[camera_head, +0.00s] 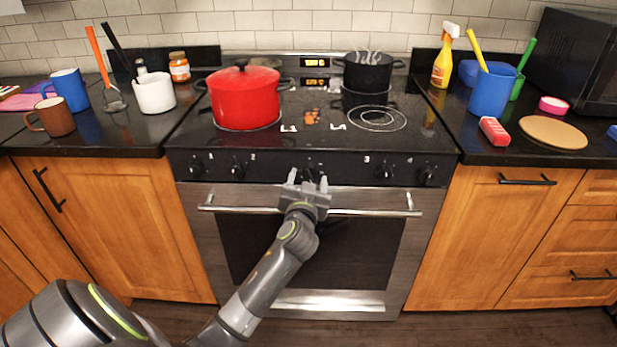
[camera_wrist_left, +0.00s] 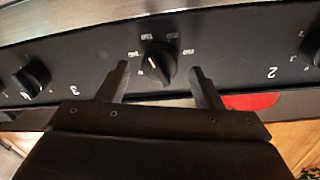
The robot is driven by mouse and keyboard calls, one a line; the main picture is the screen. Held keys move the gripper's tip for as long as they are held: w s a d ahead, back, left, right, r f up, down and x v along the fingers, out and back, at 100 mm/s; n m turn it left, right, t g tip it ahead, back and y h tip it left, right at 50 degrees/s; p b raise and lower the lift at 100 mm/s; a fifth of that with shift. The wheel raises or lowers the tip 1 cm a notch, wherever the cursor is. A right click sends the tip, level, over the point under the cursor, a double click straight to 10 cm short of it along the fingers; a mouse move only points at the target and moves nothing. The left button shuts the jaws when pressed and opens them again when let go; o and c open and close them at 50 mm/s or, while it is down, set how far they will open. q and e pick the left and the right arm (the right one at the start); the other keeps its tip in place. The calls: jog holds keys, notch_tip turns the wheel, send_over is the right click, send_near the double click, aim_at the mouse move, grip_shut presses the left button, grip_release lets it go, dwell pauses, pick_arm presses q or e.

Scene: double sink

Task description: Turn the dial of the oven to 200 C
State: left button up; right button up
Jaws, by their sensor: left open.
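The oven (camera_head: 310,255) stands in the middle of the head view, with a black control panel above its door. The central dial (camera_wrist_left: 158,62), a black knob with small white labels around it, shows in the left wrist view between knobs marked 3 and 2. In the head view my gripper hides most of it. My left gripper (camera_head: 307,180) is open in front of the panel, with its fingers pointing at the dial. In the left wrist view its fingertips (camera_wrist_left: 160,72) lie to either side of the dial, apart from it in the picture. The dial's exact setting is too small to read. My right gripper is out of view.
The door handle (camera_head: 250,209) runs across just below my gripper. Other knobs (camera_head: 236,171) sit left and right on the panel. A red pot (camera_head: 243,98) and a steaming black pot (camera_head: 367,74) stand on the stovetop. Counters with utensils lie on both sides.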

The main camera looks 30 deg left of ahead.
pick_arm(q)
jog(key=shift+w+a, duration=0.3)
jog(key=shift+w, duration=0.35)
jog(key=shift+c, duration=0.4)
jog(key=c, duration=0.9)
